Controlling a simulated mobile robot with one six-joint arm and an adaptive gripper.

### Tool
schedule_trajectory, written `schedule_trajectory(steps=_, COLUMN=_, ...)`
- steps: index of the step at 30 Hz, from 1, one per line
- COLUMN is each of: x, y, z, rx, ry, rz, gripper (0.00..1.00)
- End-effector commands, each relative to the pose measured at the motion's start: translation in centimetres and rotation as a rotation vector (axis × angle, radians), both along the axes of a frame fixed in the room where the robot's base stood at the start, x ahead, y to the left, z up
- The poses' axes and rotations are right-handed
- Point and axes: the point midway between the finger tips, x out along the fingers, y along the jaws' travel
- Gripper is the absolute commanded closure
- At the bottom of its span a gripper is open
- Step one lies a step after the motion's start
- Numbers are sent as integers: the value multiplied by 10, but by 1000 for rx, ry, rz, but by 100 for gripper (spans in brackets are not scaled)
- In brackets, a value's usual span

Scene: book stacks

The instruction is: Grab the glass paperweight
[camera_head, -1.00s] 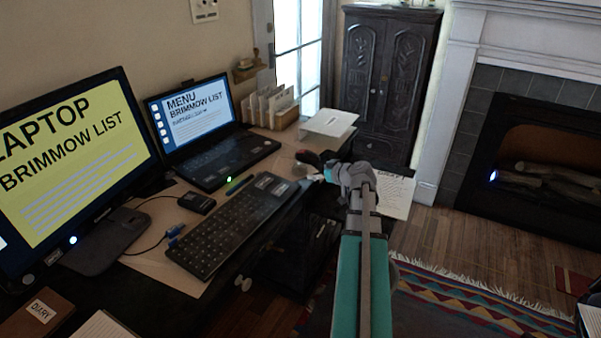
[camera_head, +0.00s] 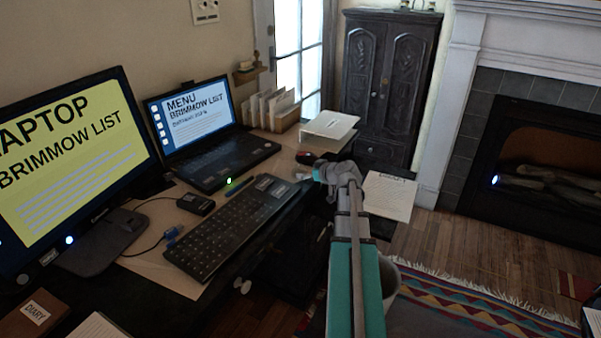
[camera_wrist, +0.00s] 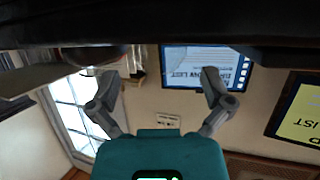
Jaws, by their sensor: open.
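I cannot make out the glass paperweight for certain in either view. A small dark rounded thing with some red (camera_head: 306,157) lies on the desk just beyond my gripper; I cannot tell what it is. My gripper (camera_head: 326,174) is over the right edge of the desk. In the wrist view, which is upside down, its two fingers stand wide apart with nothing between them (camera_wrist: 160,88). A dark dome-like shape (camera_wrist: 92,55) shows beyond the left finger, too dim to identify.
The desk holds a keyboard (camera_head: 232,228), laptop (camera_head: 213,158), monitor (camera_head: 75,165), white binder (camera_head: 329,125) and file rack (camera_head: 284,119). A printed sheet (camera_head: 390,197) lies right of my gripper. A bin (camera_head: 390,285) stands on the floor.

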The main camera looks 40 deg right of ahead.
Motion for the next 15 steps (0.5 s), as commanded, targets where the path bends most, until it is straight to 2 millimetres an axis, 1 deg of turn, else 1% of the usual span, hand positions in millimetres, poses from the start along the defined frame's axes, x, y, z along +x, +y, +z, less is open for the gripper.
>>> schedule_trajectory(steps=1, x=7, y=-1, z=-3, rx=0, ry=0, rz=2, gripper=0)
schedule_trajectory(steps=3, x=15, y=-1, z=-5, rx=-1, ry=0, rz=1, gripper=0)
schedule_trajectory(steps=9, x=35, y=1, z=-13, rx=-1, ry=0, rz=0, gripper=0)
schedule_trajectory(steps=15, x=40, y=1, z=-14, rx=1, ry=0, rz=-1, gripper=0)
